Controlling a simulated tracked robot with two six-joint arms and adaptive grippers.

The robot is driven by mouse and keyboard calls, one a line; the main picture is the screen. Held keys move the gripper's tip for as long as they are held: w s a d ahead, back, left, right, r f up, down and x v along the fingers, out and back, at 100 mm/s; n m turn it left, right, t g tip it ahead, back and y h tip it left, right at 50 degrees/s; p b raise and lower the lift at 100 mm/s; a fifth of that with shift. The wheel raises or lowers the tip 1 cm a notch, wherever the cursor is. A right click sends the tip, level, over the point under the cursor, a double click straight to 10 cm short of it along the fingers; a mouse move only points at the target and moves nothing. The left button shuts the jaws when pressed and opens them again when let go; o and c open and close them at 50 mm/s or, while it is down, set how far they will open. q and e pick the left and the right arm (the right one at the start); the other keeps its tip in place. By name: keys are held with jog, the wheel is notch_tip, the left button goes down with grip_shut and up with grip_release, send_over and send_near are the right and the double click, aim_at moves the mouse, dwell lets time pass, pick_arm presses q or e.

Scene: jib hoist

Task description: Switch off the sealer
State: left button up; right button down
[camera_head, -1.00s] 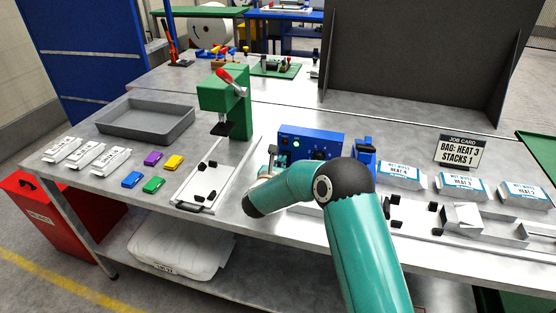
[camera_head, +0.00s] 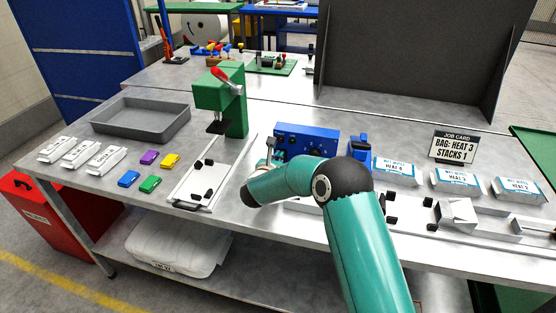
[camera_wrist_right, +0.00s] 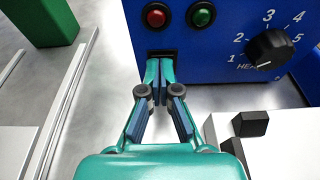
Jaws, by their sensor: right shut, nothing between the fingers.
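The sealer (camera_head: 307,138) is a blue box on the bench, partly behind my right arm in the head view. In the right wrist view its front panel (camera_wrist_right: 226,62) has a red round lamp or button (camera_wrist_right: 155,16), a green one (camera_wrist_right: 201,14) and a black heat knob (camera_wrist_right: 269,50) with numbers. A dark switch or slot (camera_wrist_right: 160,53) sits below the red one. My right gripper (camera_wrist_right: 160,66) is shut and empty, its fingertips at this dark part and partly covering it. Whether they touch cannot be told. My left gripper is not in view.
A green press (camera_head: 222,95) with a red handle stands left of the sealer. A white slide fixture (camera_head: 206,180) lies before it. A grey tray (camera_head: 142,122), coloured blocks, labelled packs (camera_head: 457,181) and a job card (camera_head: 454,146) are on the bench.

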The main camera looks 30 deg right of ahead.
jog(key=shift+a, duration=0.1)
jog(key=shift+s+a+b, duration=0.25)
jog(key=shift+a+b, duration=0.05)
jog(key=shift+a, duration=0.1)
jog(key=shift+s+a+b, duration=0.6)
jog(key=shift+s+a, duration=0.2)
jog(key=shift+a, duration=0.25)
jog(key=r+b+v, duration=0.1)
jog(key=r+v, duration=0.1)
jog(key=v, duration=0.8)
jog(key=shift+d+b, duration=0.3)
jog(key=shift+s, duration=0.1)
